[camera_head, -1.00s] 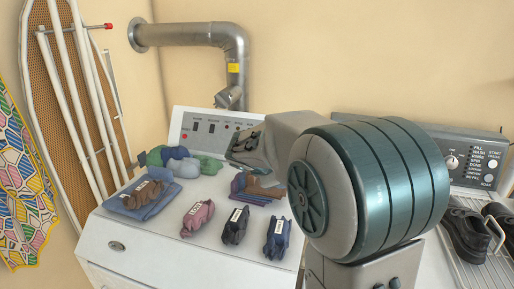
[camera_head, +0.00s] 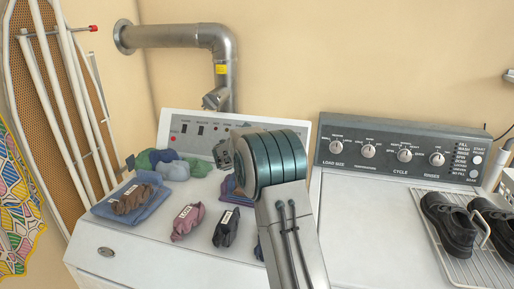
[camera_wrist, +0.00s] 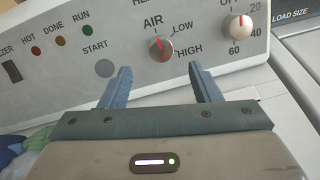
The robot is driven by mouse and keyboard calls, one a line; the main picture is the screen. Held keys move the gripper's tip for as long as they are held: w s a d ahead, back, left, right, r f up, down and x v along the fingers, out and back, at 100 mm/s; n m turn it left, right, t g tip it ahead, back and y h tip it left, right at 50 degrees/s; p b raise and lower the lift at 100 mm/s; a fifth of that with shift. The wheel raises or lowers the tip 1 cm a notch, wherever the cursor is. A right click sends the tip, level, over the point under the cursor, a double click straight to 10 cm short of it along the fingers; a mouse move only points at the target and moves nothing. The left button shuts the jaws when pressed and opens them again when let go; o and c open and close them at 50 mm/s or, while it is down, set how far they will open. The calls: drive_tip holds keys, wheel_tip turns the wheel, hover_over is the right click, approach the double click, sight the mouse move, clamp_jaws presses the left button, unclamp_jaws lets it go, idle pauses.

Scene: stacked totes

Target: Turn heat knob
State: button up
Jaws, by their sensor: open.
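The heat knob (camera_wrist: 161,49), round and grey with a red pointer mark, sits on the dryer's light panel among the words AIR, LOW and HIGH. In the wrist view it lies just beyond and between the two blue-grey fingers of my gripper (camera_wrist: 159,76). The fingers are spread apart with nothing between them and do not appear to touch the knob. In the head view my gripper (camera_head: 222,153) is in front of the dryer panel (camera_head: 174,123), and my arm hides the knob area.
A timer knob (camera_wrist: 238,27) is right of the heat knob; a START button (camera_wrist: 104,68) is left. Folded cloth bundles, including a pink one (camera_head: 188,221), lie on the dryer top. The washer panel (camera_head: 330,141) and a rack with black shoes (camera_head: 450,226) are at right.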

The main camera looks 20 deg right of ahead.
drive_tip(key=p+x, duration=0.1)
drive_tip(key=x, duration=0.6)
drive_tip(key=shift+w+d+f, duration=0.15)
drive_tip(key=shift+w+d, duration=0.05)
drive_tip(key=shift+c, duration=0.4)
drive_tip(key=c, duration=0.9)
drive_tip(key=shift+a, duration=0.15)
